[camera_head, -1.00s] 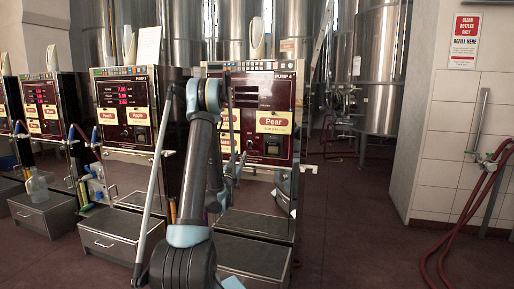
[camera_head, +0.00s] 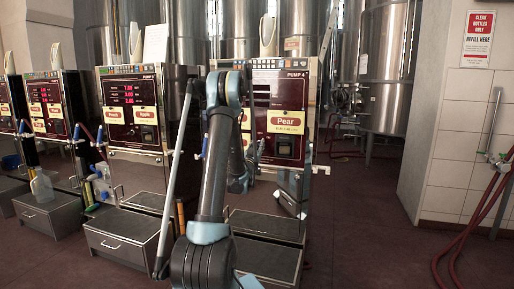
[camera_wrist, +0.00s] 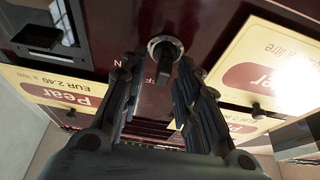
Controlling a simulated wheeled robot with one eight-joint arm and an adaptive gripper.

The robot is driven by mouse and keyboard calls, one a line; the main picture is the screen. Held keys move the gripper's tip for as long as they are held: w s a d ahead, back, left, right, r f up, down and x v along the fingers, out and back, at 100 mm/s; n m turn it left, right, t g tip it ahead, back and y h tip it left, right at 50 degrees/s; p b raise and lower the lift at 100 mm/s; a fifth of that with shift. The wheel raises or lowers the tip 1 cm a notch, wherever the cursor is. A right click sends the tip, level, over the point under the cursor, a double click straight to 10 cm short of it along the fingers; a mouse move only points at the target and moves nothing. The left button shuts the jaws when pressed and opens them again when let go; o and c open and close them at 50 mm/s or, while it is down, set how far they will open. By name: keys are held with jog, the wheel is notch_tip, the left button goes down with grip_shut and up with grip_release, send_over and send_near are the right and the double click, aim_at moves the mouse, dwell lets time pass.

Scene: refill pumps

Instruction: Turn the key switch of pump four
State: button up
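Pump four (camera_head: 278,95) has a dark red panel marked PUMP 4 and a yellow Pear label (camera_head: 285,121). Its key switch (camera_wrist: 165,48) shows in the wrist view as a round metal ring with a dark upright key or knob. My gripper (camera_wrist: 160,68) is open, one finger on each side below the switch in the picture. The gap between the fingertips is wider than the key, and no finger visibly touches it. In the head view my arm covers the left of the panel and hides the switch.
Another pump (camera_head: 130,112) stands to the left, with low grey step boxes (camera_head: 125,243) in front. A dark square fitting (camera_wrist: 38,38) is beside the switch in the wrist view. Red hoses (camera_head: 468,235) hang at the right wall. The floor between is clear.

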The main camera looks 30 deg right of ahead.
jog(key=shift+a, duration=0.1)
grip_shut()
jog(key=shift+w+a+m, duration=0.1)
jog(key=shift+m, duration=0.4)
jog(key=m+g+h, duration=0.1)
jog(key=m+g, duration=0.1)
jog(key=m, duration=0.2)
jog(key=m+g+h, duration=0.1)
jog(key=m+g, duration=0.1)
jog(key=m, duration=0.2)
jog(key=m+g, duration=0.1)
jog(key=m, duration=0.1)
jog(key=m+g, duration=0.1)
jog(key=m, duration=0.1)
jog(key=m+g, duration=0.1)
jog(key=m, duration=0.2)
jog(key=shift+s+d+f, duration=0.15)
jog(key=shift+s+d, duration=0.05)
jog(key=shift+s, duration=0.1)
grip_release()
jog(key=shift+d, duration=0.1)
